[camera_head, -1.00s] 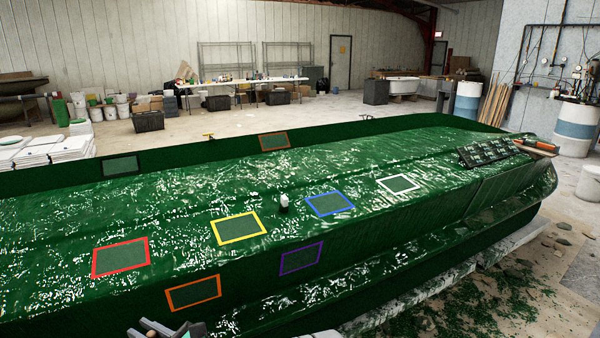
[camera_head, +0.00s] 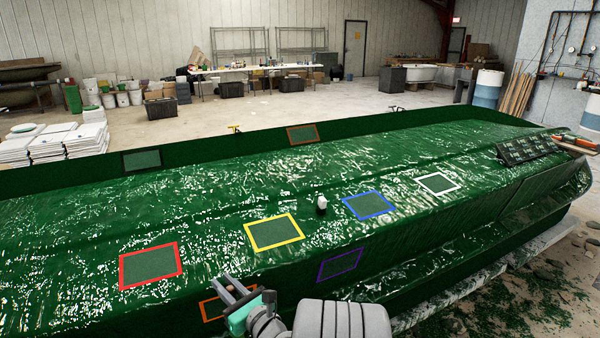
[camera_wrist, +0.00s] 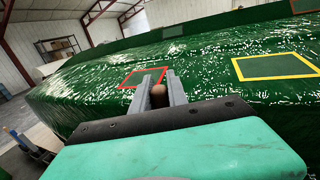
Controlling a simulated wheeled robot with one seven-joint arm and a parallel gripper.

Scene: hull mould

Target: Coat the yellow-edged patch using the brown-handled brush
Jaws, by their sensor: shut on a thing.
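The yellow-edged patch (camera_head: 274,233) lies on the upper face of the green hull, between the red-edged and blue-edged patches. It also shows at the right of the wrist view (camera_wrist: 276,67). My gripper (camera_head: 232,292) is in front of the hull, below and left of the yellow-edged patch and apart from it, over part of the orange-edged patch. In the wrist view my gripper (camera_wrist: 161,84) is shut on a brown rounded piece, which looks like the brown handle of the brush (camera_wrist: 158,96). The brush's bristles are hidden.
The green hull (camera_head: 420,222) fills the middle. Red-edged (camera_head: 151,266), blue-edged (camera_head: 367,205), white-edged (camera_head: 437,184) and purple-edged (camera_head: 340,264) patches lie around. A small white bottle (camera_head: 321,204) stands on the hull right of the yellow-edged patch. A dark rack (camera_head: 533,148) sits at the far right.

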